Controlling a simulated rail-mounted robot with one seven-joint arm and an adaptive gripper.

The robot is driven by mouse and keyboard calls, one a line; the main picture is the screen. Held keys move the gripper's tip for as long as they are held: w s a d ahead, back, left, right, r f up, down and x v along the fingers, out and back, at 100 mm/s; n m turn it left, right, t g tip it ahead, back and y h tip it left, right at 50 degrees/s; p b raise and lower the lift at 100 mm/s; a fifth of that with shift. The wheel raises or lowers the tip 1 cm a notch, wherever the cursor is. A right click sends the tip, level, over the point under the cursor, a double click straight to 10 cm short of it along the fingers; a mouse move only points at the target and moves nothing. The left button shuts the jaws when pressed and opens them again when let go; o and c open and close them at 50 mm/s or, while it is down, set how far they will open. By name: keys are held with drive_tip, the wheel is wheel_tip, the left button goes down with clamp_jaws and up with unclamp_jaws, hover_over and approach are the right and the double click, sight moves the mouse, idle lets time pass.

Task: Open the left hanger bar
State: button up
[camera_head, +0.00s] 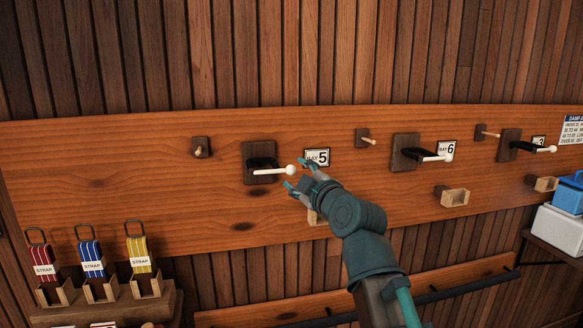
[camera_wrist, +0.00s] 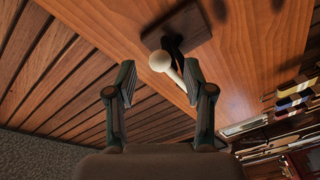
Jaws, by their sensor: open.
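The left hanger has a dark wooden block (camera_head: 252,149) on the wall board, with a black arm and a white bar (camera_head: 272,171) ending in a round knob (camera_head: 290,169). The bar points right, beside the "BAY 5" sign (camera_head: 317,157). My gripper (camera_head: 299,178) is open just right of the knob, apart from it as far as I can see. In the wrist view the white knob (camera_wrist: 160,61) lies ahead, between the open fingers (camera_wrist: 159,80), with the block (camera_wrist: 176,35) behind it.
More hangers with white bars (camera_head: 436,158) and wooden pegs (camera_head: 369,141) line the board to the right. Red, blue and yellow straps (camera_head: 139,253) stand in holders at lower left. A small wooden holder (camera_head: 316,217) sits partly behind my arm. A blue-topped box (camera_head: 566,203) stands at far right.

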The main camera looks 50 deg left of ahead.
sight(294, 172)
drive_tip(key=shift+p+x, duration=0.4)
drive_tip(key=shift+x, duration=1.65)
clamp_jaws()
